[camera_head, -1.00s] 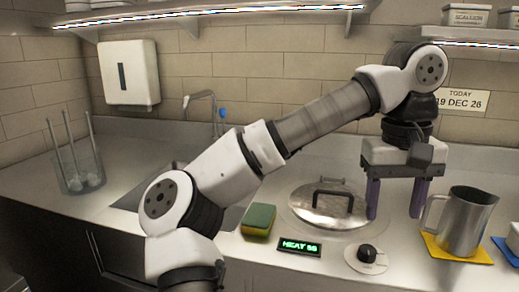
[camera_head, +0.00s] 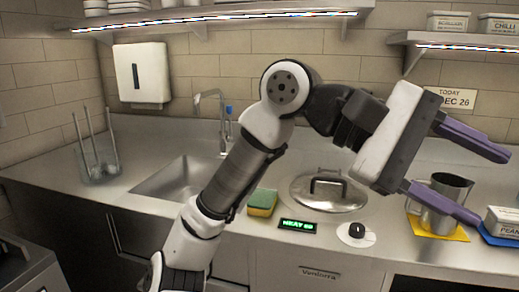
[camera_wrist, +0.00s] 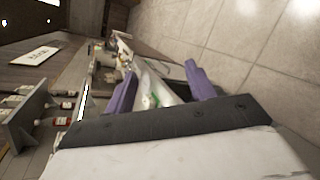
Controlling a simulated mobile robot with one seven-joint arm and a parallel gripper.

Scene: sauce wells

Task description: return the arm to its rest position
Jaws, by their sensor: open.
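My gripper (camera_head: 478,178) is raised above the right part of the counter in the head view. Its two purple fingers are spread wide apart and point to the right, with nothing between them. The arm is bent, with its elbow high in front of the back wall. In the wrist view my gripper (camera_wrist: 162,88) shows its purple fingers apart, with a tilted view of the room and the tiled floor beyond. In the head view the lower finger passes in front of the metal pitcher (camera_head: 449,186) and partly hides it.
A lidded well (camera_head: 325,195), a sponge (camera_head: 262,202), a knob (camera_head: 356,233) and a heat display (camera_head: 297,226) are on the counter. The pitcher stands on a yellow mat (camera_head: 455,233). A labelled tub (camera_head: 503,222) is at the right edge. The sink (camera_head: 180,178) is left; shelves hang above.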

